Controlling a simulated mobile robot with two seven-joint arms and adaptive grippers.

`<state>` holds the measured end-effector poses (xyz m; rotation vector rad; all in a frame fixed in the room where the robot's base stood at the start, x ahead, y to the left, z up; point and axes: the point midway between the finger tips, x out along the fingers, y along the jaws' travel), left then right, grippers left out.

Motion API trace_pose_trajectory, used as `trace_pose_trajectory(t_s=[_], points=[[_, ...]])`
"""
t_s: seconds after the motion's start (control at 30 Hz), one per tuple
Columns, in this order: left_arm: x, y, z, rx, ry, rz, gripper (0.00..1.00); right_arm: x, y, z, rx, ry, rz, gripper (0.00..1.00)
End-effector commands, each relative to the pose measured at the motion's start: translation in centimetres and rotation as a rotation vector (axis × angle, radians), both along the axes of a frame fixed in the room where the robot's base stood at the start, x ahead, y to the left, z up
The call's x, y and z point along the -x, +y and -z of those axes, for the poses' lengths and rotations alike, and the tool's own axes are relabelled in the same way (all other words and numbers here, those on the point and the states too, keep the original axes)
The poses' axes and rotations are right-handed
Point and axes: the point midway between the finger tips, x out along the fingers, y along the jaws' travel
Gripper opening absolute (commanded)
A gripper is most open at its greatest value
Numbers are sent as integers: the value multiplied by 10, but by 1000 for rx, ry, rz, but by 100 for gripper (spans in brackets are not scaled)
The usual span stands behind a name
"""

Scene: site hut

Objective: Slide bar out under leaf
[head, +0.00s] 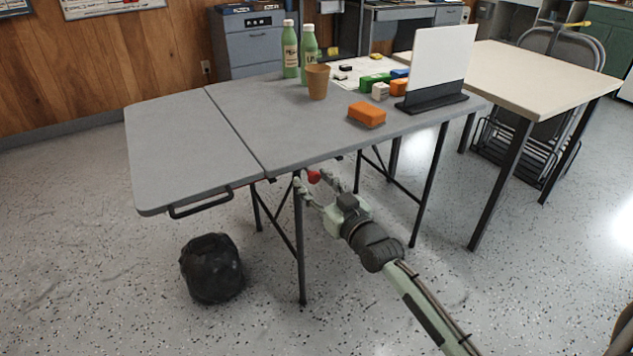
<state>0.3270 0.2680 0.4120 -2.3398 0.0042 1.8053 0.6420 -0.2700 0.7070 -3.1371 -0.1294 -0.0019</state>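The grey table (290,125) has a leaf (185,145) on its left side, joined along a seam and looking about level with the top. A black handle (200,203) hangs at the leaf's front edge. A red knob (313,176) shows just under the table's front edge, right of the seam; I take it for the bar's end, and the bar itself is hidden under the top. My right gripper (311,179) is at the knob, its fingers spread with the knob between their tips. Contact cannot be told. My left gripper is out of view.
A table leg (299,245) stands just left of my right gripper. A black bag (211,268) lies on the floor below the leaf. Bottles (290,50), a brown cup (317,82), an orange block (367,114) and a white panel (440,60) stand on the table. The leaf is bare.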

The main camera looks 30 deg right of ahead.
Motion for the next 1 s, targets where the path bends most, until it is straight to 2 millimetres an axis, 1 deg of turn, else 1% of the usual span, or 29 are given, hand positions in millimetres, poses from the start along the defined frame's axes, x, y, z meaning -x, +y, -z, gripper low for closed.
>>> trace_pose_trajectory(t_s=[0.2, 0.27, 0.33, 0.47, 0.7, 0.83, 1.0], points=[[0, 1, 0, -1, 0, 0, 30, 1, -2, 0, 2, 1, 2, 48], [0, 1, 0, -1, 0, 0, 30, 4, -2, 1, 2, 2, 3, 48], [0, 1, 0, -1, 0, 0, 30, 11, -3, 2, 2, 3, 3, 48], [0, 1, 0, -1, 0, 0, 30, 34, -4, 2, 1, 5, 2, 48], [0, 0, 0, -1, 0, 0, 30, 86, -8, 2, 2, 5, 1, 48], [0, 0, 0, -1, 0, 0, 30, 105, -9, 1, 1, 3, 1, 48], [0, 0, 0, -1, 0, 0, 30, 118, -10, 1, 2, 2, 0, 48]])
